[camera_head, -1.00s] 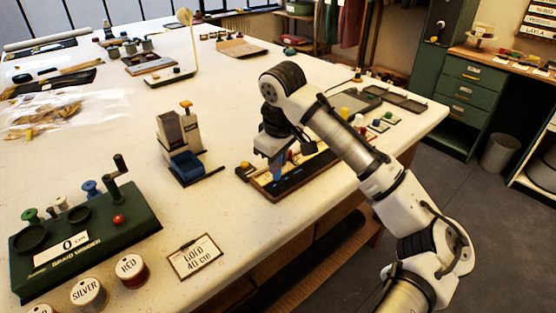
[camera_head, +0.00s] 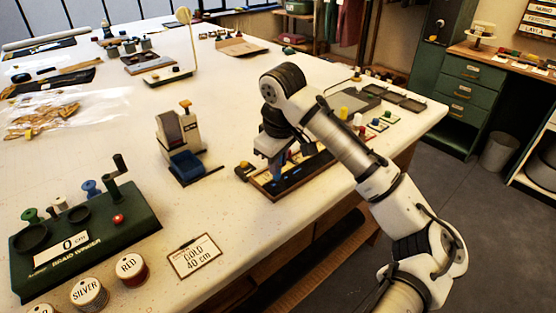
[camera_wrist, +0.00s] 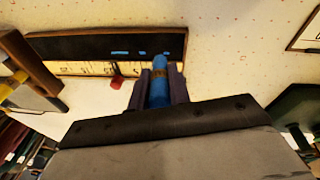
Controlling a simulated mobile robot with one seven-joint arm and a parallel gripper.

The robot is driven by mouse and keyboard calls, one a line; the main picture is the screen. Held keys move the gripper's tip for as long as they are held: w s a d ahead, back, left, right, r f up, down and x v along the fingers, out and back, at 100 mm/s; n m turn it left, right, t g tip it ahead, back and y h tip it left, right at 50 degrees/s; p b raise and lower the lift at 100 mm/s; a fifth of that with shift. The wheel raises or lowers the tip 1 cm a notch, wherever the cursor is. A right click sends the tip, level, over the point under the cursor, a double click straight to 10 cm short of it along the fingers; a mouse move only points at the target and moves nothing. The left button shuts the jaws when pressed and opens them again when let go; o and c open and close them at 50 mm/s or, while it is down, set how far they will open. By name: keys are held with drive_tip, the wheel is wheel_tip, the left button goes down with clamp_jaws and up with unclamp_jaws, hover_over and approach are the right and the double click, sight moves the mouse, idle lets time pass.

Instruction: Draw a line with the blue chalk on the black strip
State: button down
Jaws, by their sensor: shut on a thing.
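My gripper (camera_wrist: 160,88) is shut on the blue chalk (camera_wrist: 158,88), which stands out between the two dark fingers in the wrist view. The black strip (camera_wrist: 70,47) lies in a brown wooden frame ahead of the fingers. Short blue marks (camera_wrist: 120,52) show on the strip, left of the chalk. The chalk's tip overlaps the strip near its right part; I cannot tell whether it touches. In the head view my gripper (camera_head: 277,165) is over the strip (camera_head: 291,183), and the arm hides part of the board.
A small red piece (camera_wrist: 116,76) lies beside the strip's frame. A blue-and-grey device (camera_head: 183,150) stands left of the board, with a green braid winder (camera_head: 85,240) farther left.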

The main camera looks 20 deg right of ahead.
drive_tip(key=shift+f+b, duration=0.3)
drive_tip(key=shift+f, duration=0.35)
idle(0.4)
drive_tip(key=shift+d, duration=0.1)
drive_tip(key=shift+w+d+p, duration=0.3)
drive_tip(key=shift+w+d, duration=0.05)
drive_tip(key=shift+d, duration=0.45)
drive_tip(key=shift+d, duration=0.15)
drive_tip(key=shift+w+d, duration=0.3)
drive_tip(key=shift+d, duration=0.5)
drive_tip(key=shift+d, duration=0.15)
drive_tip(key=shift+w+d+p, duration=0.25)
drive_tip(key=shift+d+p, duration=0.2)
drive_tip(key=shift+r, duration=0.15)
